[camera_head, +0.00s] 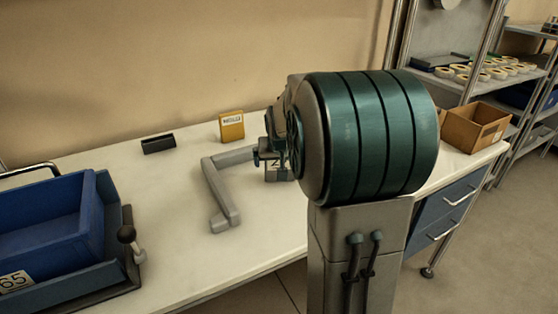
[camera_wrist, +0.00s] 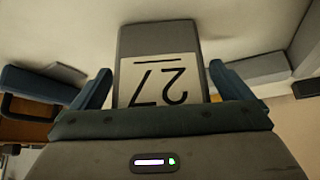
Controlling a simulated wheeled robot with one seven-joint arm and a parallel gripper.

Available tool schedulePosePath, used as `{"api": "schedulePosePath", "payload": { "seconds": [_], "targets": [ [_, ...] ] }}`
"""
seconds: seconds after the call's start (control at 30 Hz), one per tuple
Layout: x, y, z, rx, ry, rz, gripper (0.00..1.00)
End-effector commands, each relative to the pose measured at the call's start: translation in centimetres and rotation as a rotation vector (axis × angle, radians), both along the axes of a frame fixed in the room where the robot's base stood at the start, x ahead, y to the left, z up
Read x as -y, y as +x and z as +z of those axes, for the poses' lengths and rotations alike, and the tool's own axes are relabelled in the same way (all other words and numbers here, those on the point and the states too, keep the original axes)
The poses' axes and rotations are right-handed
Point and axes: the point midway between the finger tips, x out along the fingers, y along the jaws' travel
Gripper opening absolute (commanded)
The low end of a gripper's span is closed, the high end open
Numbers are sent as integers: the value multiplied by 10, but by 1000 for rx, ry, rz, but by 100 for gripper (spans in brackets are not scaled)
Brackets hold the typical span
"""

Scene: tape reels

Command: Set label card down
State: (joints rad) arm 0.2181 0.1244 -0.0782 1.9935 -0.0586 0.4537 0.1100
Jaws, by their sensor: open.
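The label card (camera_wrist: 158,80) is white with a black "27", upside down in the wrist view. It lies against a grey block (camera_wrist: 160,38) between the two blue fingers of my gripper (camera_wrist: 160,70). The fingers are open, with a visible gap on each side of the card. In the head view my gripper (camera_head: 270,163) is low over the white table, and part of the card (camera_head: 275,168) shows there. My arm hides much of that spot. I cannot tell whether the card's lower edge touches the table.
A grey angled bar (camera_head: 222,190) lies on the white table (camera_head: 170,205) left of my gripper. A black holder (camera_head: 158,144) and yellow box (camera_head: 232,126) stand behind. A blue bin (camera_head: 50,225) is at left, a cardboard box (camera_head: 474,127) at right. The front middle is clear.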

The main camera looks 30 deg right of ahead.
Motion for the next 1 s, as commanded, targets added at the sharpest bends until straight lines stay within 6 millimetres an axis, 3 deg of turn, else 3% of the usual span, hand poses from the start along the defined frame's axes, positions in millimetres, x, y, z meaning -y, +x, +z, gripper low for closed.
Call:
{"api": "schedulePosePath", "payload": {
  "seconds": [0.6, 0.87, 1.0],
  "targets": [
    [-19, -52, 90, 4, 0, 0, 99],
    [-23, -61, 103, 0, -1, 1, 99],
    [-44, -80, 91, -41, 14, 42, 99]
  ]
}}
